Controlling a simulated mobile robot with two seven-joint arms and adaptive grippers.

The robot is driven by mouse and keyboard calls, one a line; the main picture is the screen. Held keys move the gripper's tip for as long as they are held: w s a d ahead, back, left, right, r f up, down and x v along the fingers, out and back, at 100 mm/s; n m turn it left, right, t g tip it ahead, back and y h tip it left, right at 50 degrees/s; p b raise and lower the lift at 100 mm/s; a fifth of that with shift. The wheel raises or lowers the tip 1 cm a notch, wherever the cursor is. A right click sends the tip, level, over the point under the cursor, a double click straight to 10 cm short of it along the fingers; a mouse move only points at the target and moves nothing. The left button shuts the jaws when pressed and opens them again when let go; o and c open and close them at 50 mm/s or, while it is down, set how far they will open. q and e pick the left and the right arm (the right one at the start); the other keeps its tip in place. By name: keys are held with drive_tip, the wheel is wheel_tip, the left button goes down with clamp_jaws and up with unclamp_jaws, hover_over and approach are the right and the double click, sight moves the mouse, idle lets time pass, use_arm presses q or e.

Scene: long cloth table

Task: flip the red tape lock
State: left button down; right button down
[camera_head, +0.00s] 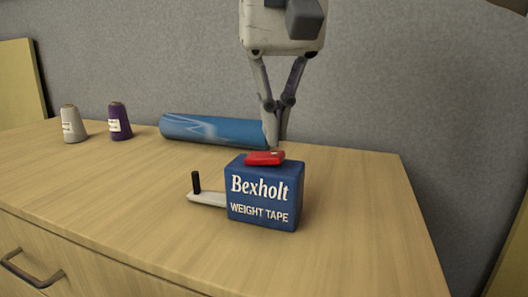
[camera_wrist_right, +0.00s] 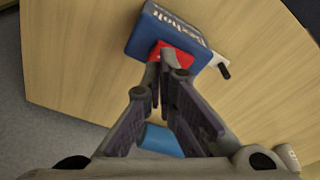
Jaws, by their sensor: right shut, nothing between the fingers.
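A blue box-shaped weight tape (camera_head: 264,195) marked "Bexholt" stands on the wooden top, with a crank on its left side. The red tape lock (camera_head: 265,158) lies on its top face. My right gripper (camera_head: 274,145) points down with its fingers shut and empty, its tips just behind the lock. In the right wrist view the tips (camera_wrist_right: 161,62) are at the edge of the red lock (camera_wrist_right: 177,55) and partly cover it; I cannot tell if they touch. The tape's body (camera_wrist_right: 150,28) also shows there. My left gripper is in neither view.
A blue roll (camera_head: 213,130) lies behind the tape, near the wall. A grey thread cone (camera_head: 73,124) and a purple one (camera_head: 120,122) stand at the back left. A drawer handle (camera_head: 30,268) is on the front. The top right of the tape is clear.

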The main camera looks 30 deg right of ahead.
sight(276, 154)
drive_tip(key=shift+f, duration=1.05)
idle(0.9)
drive_tip(key=shift+r, duration=0.1)
drive_tip(key=shift+r+p, duration=0.3)
drive_tip(key=shift+r, duration=3.15)
